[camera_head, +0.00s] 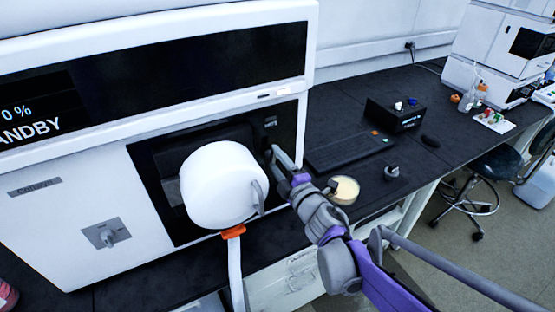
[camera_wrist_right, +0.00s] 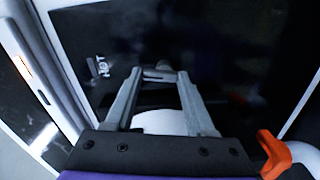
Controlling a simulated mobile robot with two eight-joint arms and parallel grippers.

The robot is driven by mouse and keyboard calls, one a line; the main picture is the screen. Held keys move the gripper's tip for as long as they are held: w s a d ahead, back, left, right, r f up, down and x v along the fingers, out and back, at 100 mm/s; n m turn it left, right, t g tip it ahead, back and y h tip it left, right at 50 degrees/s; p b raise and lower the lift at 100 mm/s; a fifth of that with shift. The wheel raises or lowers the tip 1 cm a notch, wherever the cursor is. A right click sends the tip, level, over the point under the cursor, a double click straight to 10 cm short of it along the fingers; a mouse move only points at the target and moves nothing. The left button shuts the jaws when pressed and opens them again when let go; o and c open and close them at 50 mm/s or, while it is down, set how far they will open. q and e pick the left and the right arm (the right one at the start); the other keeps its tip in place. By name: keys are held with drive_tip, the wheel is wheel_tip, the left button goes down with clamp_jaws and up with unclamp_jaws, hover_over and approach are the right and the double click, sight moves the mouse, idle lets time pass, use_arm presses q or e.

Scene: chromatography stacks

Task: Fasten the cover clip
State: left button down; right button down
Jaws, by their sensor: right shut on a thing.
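The white instrument (camera_head: 60,222) has a dark recessed front panel (camera_head: 163,215). A white drum-shaped cover (camera_head: 215,190) with a small side loop sits in front of it. My right gripper (camera_head: 274,153) reaches to the panel's right side, just right of the drum. In the right wrist view its fingers (camera_wrist_right: 160,76) converge on a small grey bar, seemingly the cover clip (camera_wrist_right: 157,74), below a "HOT" label (camera_wrist_right: 103,67). The clip is mostly hidden by the fingers. A white rounded surface (camera_wrist_right: 165,121) shows between the fingers. My left gripper is out of view.
An orange fitting (camera_head: 233,232) and white tube (camera_head: 235,270) hang below the drum. A tan-filled dish (camera_head: 343,190) and a small dark grey object (camera_head: 391,172) stand right of my arm. A keyboard (camera_head: 350,152) and black box (camera_head: 396,114) lie farther back.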

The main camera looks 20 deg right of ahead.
drive_tip(key=shift+a+n, duration=0.1)
drive_tip(key=shift+n, duration=0.9)
drive_tip(key=shift+c, duration=1.2)
unclamp_jaws()
drive_tip(key=s, duration=1)
drive_tip(key=shift+s+d+p, duration=0.3)
drive_tip(key=shift+s, duration=0.1)
